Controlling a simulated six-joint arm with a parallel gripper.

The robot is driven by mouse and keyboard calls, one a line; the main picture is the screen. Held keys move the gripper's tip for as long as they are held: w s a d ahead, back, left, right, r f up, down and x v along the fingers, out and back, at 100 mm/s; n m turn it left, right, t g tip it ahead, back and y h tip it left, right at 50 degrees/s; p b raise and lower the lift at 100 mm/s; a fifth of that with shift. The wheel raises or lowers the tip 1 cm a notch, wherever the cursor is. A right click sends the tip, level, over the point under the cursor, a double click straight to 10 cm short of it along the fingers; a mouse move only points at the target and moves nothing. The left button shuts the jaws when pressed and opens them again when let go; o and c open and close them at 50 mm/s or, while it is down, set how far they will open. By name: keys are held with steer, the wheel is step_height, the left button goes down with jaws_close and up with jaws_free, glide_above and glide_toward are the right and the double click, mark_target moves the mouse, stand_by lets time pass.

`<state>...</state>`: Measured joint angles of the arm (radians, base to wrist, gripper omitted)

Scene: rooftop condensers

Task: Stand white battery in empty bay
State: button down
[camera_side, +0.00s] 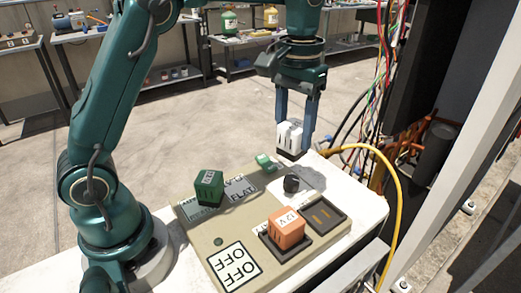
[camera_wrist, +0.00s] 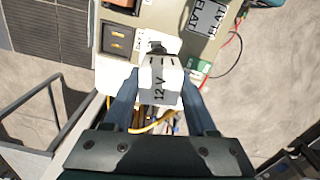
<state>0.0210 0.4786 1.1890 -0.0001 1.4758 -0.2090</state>
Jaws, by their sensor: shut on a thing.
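The white battery (camera_side: 288,135) is held upright between the two blue fingers of my gripper (camera_side: 296,128), raised near the far edge of the beige panel (camera_side: 215,232). In the wrist view the white battery (camera_wrist: 161,84) shows its "12 V" marking between the fingers. The empty bay (camera_side: 325,214) is a dark recess with copper-coloured contacts, right of the orange battery, nearer the side camera than my gripper. In the wrist view the empty bay (camera_wrist: 116,40) lies up and left of the white battery, apart from it.
An orange 12 V battery (camera_side: 286,233) stands in the neighbouring bay. A yellow cable (camera_side: 392,185) arcs at the right.

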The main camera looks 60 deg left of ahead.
steer(key=shift+w+d+f+m, duration=0.15)
steer(key=shift+d+f+m, duration=0.4)
steer(key=shift+d+f, duration=1.6)
steer(key=shift+w+d+f+m, duration=0.15)
steer(key=shift+d+f+m, duration=0.4)
steer(key=shift+d+f, duration=1.6)
steer(key=shift+d+f, duration=0.25)
steer(key=shift+f, duration=0.3)
steer(key=shift+c, duration=0.6)
jaws_free()
